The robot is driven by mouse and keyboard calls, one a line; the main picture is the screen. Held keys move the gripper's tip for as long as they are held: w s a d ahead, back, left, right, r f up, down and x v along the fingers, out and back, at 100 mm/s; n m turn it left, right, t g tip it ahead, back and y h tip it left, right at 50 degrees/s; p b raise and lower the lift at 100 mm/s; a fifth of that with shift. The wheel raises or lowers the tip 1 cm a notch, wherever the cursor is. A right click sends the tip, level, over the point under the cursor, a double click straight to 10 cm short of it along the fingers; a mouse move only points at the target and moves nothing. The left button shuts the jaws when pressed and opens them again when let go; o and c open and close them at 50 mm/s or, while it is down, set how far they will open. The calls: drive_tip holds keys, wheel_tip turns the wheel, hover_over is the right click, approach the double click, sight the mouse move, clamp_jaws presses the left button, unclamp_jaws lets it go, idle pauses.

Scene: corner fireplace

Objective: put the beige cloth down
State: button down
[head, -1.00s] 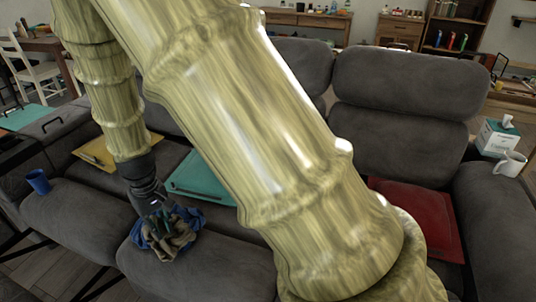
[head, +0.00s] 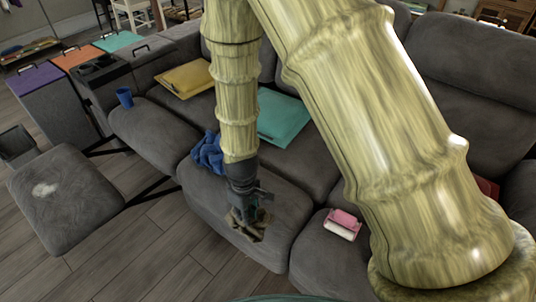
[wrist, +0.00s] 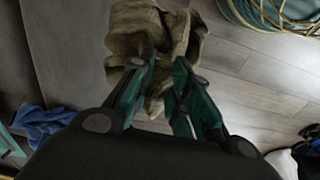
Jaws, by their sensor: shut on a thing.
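The beige cloth (head: 247,227) hangs crumpled from my gripper (head: 250,207) near the front edge of a grey sofa seat in the head view. In the wrist view the cloth (wrist: 153,40) bunches between and beyond the teal fingers of my gripper (wrist: 165,80), which is shut on it. Wooden floor shows behind part of the cloth there. I cannot tell whether its lower end touches the seat. A blue cloth (head: 208,152) lies crumpled on the sofa, left of my gripper, and also shows in the wrist view (wrist: 42,122).
A pink and white item (head: 343,224) lies on the seat to the right. A blue cup (head: 125,97), a yellow folder (head: 187,79) and a teal folder (head: 283,118) are on the sofa. Purple (head: 35,79), orange (head: 78,57) and teal-lidded bins stand left. Coiled green hose (wrist: 270,15) lies on the floor.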

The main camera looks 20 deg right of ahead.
drive_tip(key=shift+w+d+f, duration=0.15)
drive_tip(key=shift+w, duration=0.1)
drive_tip(key=shift+w+d+f+b, duration=0.15)
drive_tip(key=shift+w+d+f, duration=0.7)
drive_tip(key=shift+w+d, duration=0.95)
drive_tip(key=shift+w+d+f+b, duration=0.2)
drive_tip(key=shift+w+d+f, duration=0.65)
drive_tip(key=shift+w+d, duration=0.95)
drive_tip(key=shift+w+d+f+b, duration=0.15)
drive_tip(key=shift+w+d+f, duration=0.7)
drive_tip(key=shift+w+d, duration=0.95)
drive_tip(key=shift+a, duration=0.1)
drive_tip(key=c, duration=1.8)
unclamp_jaws()
drive_tip(key=o, duration=0.5)
